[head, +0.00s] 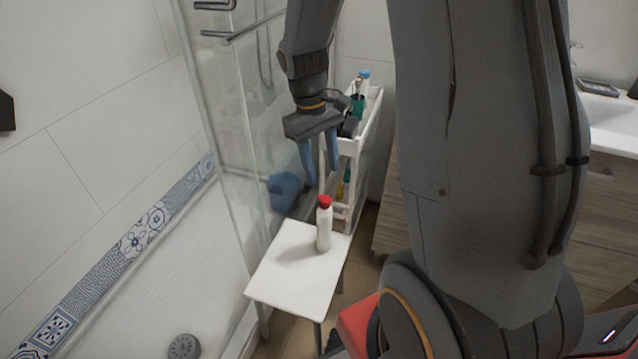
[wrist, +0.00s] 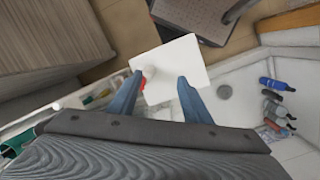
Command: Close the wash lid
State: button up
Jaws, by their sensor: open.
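A white wash bottle (head: 323,230) with a red lid (head: 325,201) stands upright on a small white stool (head: 290,275). I cannot tell from these views whether the lid is raised or down. My gripper (head: 320,178) points down above the bottle with its blue fingers apart and nothing held between them. In the wrist view the bottle (wrist: 149,71) and its red lid (wrist: 143,85) show close to the left fingertip of my gripper (wrist: 158,80). That finger partly hides the lid, and I cannot tell whether they touch.
A white cart (head: 368,125) with several bottles stands just behind the stool. A glass shower screen (head: 225,110) and a shower tray (head: 190,270) lie to the left. A wooden cabinet with a white basin (head: 612,120) is at the right. The stool's front half is clear.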

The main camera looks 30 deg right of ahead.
jog(key=w+f+n+p, duration=0.3)
jog(key=w+p, duration=0.1)
jog(key=w, duration=0.2)
jog(key=n+g+h+p, duration=0.2)
jog(key=n+p, duration=0.1)
jog(key=p, duration=0.1)
send_near(319, 196)
jog(key=shift+p+x, duration=1.3)
jog(key=shift+x, duration=2.8)
jog(key=shift+r, duration=0.1)
jog(key=c, duration=1.1)
